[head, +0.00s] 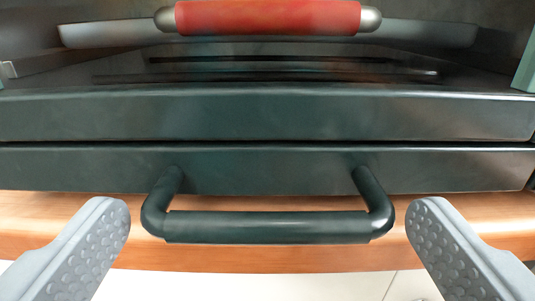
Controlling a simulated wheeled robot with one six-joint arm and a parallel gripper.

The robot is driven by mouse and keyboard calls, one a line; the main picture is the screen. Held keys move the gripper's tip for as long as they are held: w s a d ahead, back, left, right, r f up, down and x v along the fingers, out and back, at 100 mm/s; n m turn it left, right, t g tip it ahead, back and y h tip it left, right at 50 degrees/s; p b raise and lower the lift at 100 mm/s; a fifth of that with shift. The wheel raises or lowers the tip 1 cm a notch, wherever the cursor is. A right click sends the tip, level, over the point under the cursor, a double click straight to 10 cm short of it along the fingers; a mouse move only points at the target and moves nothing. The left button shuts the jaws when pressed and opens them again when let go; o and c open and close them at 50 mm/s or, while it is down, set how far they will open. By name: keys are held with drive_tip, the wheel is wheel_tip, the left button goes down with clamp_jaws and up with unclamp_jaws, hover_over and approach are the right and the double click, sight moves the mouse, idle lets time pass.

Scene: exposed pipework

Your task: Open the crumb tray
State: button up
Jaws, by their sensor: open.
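The crumb tray (80,168) shows in the head view as the lower dark green front panel, flush below the upper body with a thin dark gap between them. Its dark bar handle (268,227) sticks out toward me on two bent posts. My gripper (267,235) is open, with one grey dimpled finger to the left of the handle and one to the right. The fingers appear apart from the handle. How far the fingertips are from the handle in depth I cannot tell.
Above the tray is the dark body (300,112) of the appliance, with slots in its top. A red bar handle with metal ends (268,17) sits higher up. A wooden edge (275,257) runs below the tray, with pale tiled floor (330,286) beneath.

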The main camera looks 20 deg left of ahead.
drive_tip(key=shift+x, duration=1.05)
